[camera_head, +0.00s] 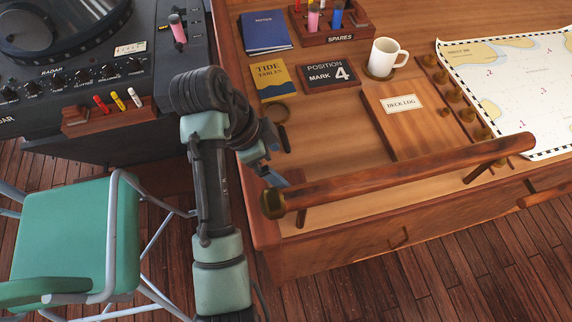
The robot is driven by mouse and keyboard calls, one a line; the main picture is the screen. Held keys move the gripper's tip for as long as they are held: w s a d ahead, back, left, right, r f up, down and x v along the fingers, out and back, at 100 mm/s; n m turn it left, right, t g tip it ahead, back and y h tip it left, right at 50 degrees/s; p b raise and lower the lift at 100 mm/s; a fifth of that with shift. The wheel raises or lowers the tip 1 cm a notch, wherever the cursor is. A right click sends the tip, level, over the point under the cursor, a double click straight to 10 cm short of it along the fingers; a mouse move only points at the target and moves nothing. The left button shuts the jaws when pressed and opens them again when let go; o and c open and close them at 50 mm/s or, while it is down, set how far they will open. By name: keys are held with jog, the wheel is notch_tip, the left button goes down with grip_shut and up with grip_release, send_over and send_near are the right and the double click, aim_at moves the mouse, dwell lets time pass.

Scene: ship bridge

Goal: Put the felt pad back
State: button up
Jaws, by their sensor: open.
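I cannot make out a felt pad for certain in this view; it may be hidden or too small to tell. My gripper (274,156) is over the left end of the wooden chart table (345,122), partly hidden behind my own arm. It is open, and nothing shows between its fingers. A pink piece with a grey top (178,29) stands on the radar console (150,66).
A wooden rail (400,174) runs along the table's front edge. A deck log board (391,128), white mug (386,57), tide tables book (274,81), position plate (328,75), spares rack (340,38) and chart (520,85) cover much of the top. A green chair (75,230) stands left.

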jog(key=shift+a+r, duration=0.25)
jog(key=shift+r, duration=0.4)
jog(key=w+d+r+n+t+y, duration=0.15)
jog(key=w+r+t, duration=0.3)
jog(key=r, duration=0.45)
jog(key=w+d+r+n+t, duration=0.1)
jog(key=w+r+n+t, duration=0.3)
jog(key=r, duration=0.5)
jog(key=w+d+r+n+t+y, duration=0.1)
jog(key=w+r+t, duration=0.3)
jog(key=r, duration=0.5)
jog(key=s+r+n+t, duration=0.2)
jog(key=s+r+t, duration=0.2)
jog(key=r, duration=0.5)
jog(key=s+r+n+t+y, duration=0.1)
jog(key=s+r+n+t, duration=0.2)
jog(key=s+r+t, duration=0.2)
jog(key=s+d+r+n+t+y, duration=0.1)
jog(key=s+r+n+t, duration=0.2)
jog(key=s+r, duration=0.6)
notch_tip(320, 180, up, 5)
jog(key=shift+s+f+t, duration=0.15)
jog(key=shift+f+t, duration=0.05)
jog(key=shift+t, duration=0.55)
jog(key=shift+d, duration=0.1)
